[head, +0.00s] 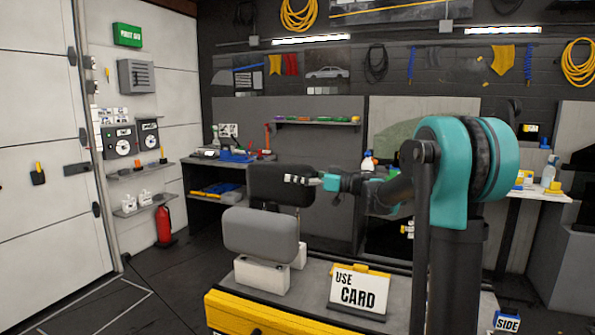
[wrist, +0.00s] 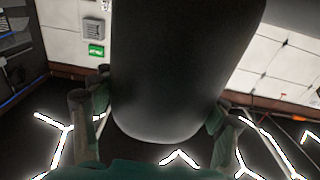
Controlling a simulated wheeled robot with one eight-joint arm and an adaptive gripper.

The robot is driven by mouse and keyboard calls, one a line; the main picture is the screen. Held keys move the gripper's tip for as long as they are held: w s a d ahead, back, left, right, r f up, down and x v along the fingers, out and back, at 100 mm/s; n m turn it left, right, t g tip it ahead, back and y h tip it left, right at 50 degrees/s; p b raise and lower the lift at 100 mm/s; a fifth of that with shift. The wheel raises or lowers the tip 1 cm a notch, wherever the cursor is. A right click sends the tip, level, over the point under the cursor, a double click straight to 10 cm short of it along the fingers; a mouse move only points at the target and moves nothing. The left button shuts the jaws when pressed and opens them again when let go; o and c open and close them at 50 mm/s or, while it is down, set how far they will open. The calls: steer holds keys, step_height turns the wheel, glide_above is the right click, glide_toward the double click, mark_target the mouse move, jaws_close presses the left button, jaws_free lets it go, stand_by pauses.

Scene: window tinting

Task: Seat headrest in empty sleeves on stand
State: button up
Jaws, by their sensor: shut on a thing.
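My gripper (head: 306,181) is shut on a black headrest (head: 272,187) and holds it raised, behind and above a grey headrest (head: 260,232). The wrist view shows the black headrest (wrist: 180,75) large between my two fingers (wrist: 155,112). The grey headrest sits on a pale stand block (head: 262,276) on the cart top. Part of another pale block (head: 299,257) shows behind it, below the black headrest and apart from it. The sleeve openings and the black headrest's posts are not visible.
A sign reading "USE CARD" (head: 358,292) stands on the cart, right of the blocks. The cart has a yellow front edge (head: 240,316). Behind is a dark workbench (head: 225,160) with tools. A red fire extinguisher (head: 164,226) stands by the left wall.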

mark_target(298, 208)
steer(key=shift+f, duration=5.95)
steer(key=o, duration=1.9)
steer(key=v, duration=1.2)
